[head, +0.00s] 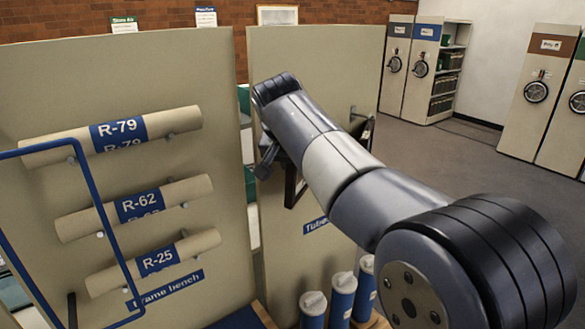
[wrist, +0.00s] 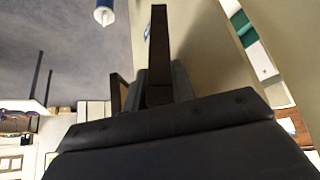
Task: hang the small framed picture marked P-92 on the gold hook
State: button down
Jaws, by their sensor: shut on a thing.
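A dark picture frame (head: 291,186) shows in part behind my arm in the head view, in front of a beige panel. My arm hides most of it, and no P-92 mark can be read. In the wrist view two dark bars of the frame (wrist: 158,30) rise edge-on from the jaws. My gripper (wrist: 160,84) is shut on the frame. In the head view the gripper (head: 270,160) is mostly hidden by the arm. I cannot make out a gold hook in either view.
A beige panel (head: 75,80) at left holds tubes marked R-79 (head: 120,132), R-62 (head: 140,206) and R-25 (head: 155,261). A blue rail (head: 95,190) stands before it. Blue tubes (head: 342,298) stand upright below my arm. Open floor (head: 430,150) lies at right before shelving units (head: 420,70).

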jog(key=s+d+b, duration=0.3)
jog(key=s+d, duration=0.1)
jog(key=s, duration=0.2)
dwell(1.0)
jog(key=shift+f, duration=0.1)
jog(key=w+d+f, duration=0.1)
jog(key=d+f, duration=0.2)
jog(key=f, duration=0.6)
jog(key=w+d+f, duration=0.1)
jog(key=d+f, duration=0.1)
jog(key=f, duration=0.8)
jog(key=w+d+f, duration=0.1)
jog(key=d+f, duration=0.2)
jog(key=f, duration=0.6)
jog(key=shift+w+d+f, duration=0.2)
jog(key=shift+w+d, duration=0.05)
jog(key=shift+d, duration=0.05)
jog(key=shift+r, duration=0.15)
